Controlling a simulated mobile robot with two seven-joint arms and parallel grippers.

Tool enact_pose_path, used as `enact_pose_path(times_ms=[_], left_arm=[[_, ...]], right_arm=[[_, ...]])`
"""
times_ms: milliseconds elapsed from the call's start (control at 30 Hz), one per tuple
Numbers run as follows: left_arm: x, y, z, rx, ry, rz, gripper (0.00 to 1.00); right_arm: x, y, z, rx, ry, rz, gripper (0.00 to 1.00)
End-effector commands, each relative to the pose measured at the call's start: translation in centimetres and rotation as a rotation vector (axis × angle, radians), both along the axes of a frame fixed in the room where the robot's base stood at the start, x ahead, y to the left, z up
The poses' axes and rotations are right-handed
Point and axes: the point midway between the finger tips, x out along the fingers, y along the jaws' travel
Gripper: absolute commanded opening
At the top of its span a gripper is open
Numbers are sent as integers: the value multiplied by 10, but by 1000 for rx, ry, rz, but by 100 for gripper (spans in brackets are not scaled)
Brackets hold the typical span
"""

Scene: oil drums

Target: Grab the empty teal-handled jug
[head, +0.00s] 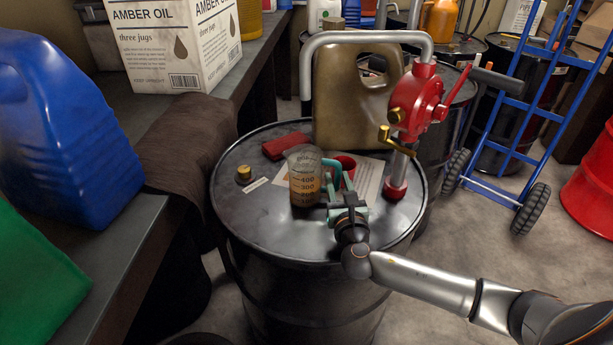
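A clear measuring jug (304,181) with orange number marks stands upright on top of the black drum (250,218). Its lower part looks amber-brown; I cannot tell for sure whether that is liquid. A teal handle (334,166) is on its right side. My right gripper (340,193) reaches in from the lower right, at the handle's lower end. Its fingers overlap the handle in the picture, so I cannot tell whether they touch it or are closed. My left gripper is not in view.
A red hand pump (416,101) with a grey pipe stands on the drum's right side. Behind the jug are a bronze canister (352,105), a red cup (347,163) and a red block (285,146). A brass cap (244,174) lies left. A blue hand truck (512,120) stands right.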

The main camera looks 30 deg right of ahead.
Motion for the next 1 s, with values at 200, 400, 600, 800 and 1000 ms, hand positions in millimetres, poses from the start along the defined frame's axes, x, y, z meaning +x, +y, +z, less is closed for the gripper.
enact_pose_path(times_ms=[200,400,600,800,1000], left_arm=[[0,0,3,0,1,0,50],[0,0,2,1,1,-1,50],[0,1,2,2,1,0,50],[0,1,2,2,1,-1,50],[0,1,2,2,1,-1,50]], right_arm=[[29,-14,5,0,-2,-2,36],[44,-19,3,1,1,-1,36],[44,-19,3,1,1,0,36],[44,-19,3,1,1,0,17],[44,-19,3,0,0,0,0]])
